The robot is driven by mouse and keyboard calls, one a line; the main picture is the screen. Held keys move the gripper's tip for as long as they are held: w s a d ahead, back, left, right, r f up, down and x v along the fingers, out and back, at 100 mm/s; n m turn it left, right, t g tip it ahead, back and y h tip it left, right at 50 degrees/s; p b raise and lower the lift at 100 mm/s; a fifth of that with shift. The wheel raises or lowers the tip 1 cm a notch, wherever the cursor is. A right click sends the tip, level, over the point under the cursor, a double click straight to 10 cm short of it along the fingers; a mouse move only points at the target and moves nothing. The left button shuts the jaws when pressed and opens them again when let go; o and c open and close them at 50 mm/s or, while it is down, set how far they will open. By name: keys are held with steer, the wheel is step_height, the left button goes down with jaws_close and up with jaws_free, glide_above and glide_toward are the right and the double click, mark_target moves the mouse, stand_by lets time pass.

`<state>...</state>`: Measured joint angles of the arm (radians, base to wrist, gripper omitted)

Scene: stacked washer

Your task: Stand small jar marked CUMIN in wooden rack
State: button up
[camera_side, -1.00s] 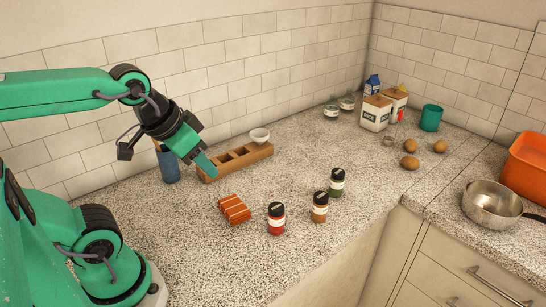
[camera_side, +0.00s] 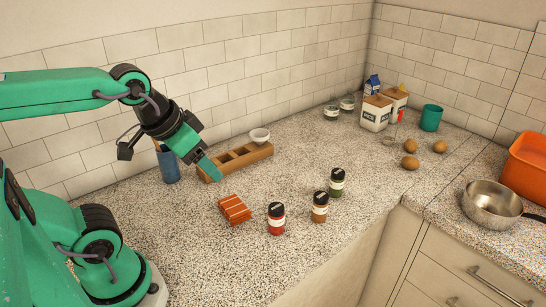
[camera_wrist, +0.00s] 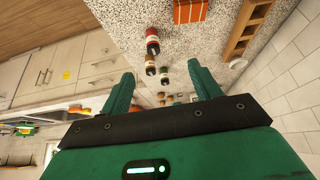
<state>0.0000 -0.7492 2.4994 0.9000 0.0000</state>
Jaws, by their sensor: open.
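Three small black-capped jars stand upright on the counter: a red one (camera_side: 276,220), a brown one (camera_side: 320,208) and a green one (camera_side: 336,184). Their labels are too small to read, so I cannot tell which says CUMIN. In the wrist view the red jar (camera_wrist: 152,42), brown jar (camera_wrist: 150,66) and green jar (camera_wrist: 165,73) lie ahead, between or just beyond my fingers. The wooden rack (camera_side: 238,163) has open compartments and sits by the back wall. My gripper (camera_side: 210,170) is open and empty, in front of the rack's left end and away from the jars.
An orange striped folded cloth (camera_side: 235,209) lies between rack and jars. A steel pan (camera_side: 491,204) sits far right. Counter around the jars is clear.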

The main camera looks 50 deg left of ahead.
steer(key=shift+w, duration=0.15)
steer(key=g, duration=0.6)
glide_above(321, 196)
step_height(321, 196, down, 14)
steer(key=shift+a+r, duration=0.1)
steer(key=shift+r, duration=0.1)
steer(key=shift+f, duration=0.15)
steer(key=shift+w+f, duration=0.1)
steer(key=shift+f, duration=3.8)
